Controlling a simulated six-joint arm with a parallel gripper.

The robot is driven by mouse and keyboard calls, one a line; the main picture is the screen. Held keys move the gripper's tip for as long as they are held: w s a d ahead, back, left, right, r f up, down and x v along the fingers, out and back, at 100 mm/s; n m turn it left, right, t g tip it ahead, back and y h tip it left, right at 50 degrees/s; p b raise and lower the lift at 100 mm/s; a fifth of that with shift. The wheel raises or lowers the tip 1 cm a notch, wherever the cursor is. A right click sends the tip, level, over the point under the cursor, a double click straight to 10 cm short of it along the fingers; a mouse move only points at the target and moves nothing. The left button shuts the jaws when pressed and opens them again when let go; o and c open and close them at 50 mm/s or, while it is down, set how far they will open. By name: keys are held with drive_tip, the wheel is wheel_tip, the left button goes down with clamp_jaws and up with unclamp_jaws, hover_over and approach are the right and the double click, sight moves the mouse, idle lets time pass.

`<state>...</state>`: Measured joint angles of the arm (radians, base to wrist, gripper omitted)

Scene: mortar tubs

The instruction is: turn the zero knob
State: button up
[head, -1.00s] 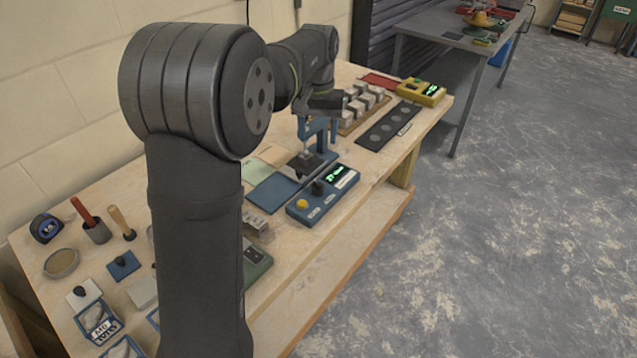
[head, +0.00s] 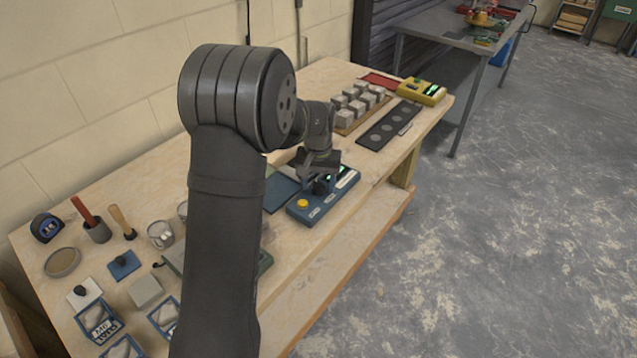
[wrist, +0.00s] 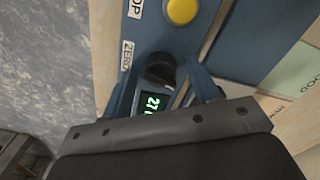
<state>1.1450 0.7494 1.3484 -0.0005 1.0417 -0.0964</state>
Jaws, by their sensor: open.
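The zero knob (wrist: 160,68) is a dark round knob on a blue console (head: 318,206), beside a white label reading ZERO (wrist: 127,56). In the head view the knob (head: 321,187) sits just below my gripper (head: 320,176). My gripper (wrist: 162,84) is open. In the wrist view its two blue fingers stand on either side of the knob, and I cannot tell whether they touch it. A lit green display (wrist: 152,102) shows between the fingers, partly covered by my gripper. A yellow button (wrist: 182,11) is on the same console.
A blue flat plate (head: 281,192) lies left of the console. A dark strip with round spots (head: 388,126), grey cubes (head: 357,104) and a yellow device (head: 421,91) lie farther back. The bench's front edge is close to the console.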

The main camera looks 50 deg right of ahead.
drive_tip(key=shift+f, duration=0.1)
drive_tip(key=c, duration=1)
drive_tip(key=shift+o, duration=0.2)
drive_tip(key=m, duration=0.4)
drive_tip(key=shift+m, duration=2.3)
drive_tip(key=o, duration=1)
drive_tip(key=shift+c, duration=0.2)
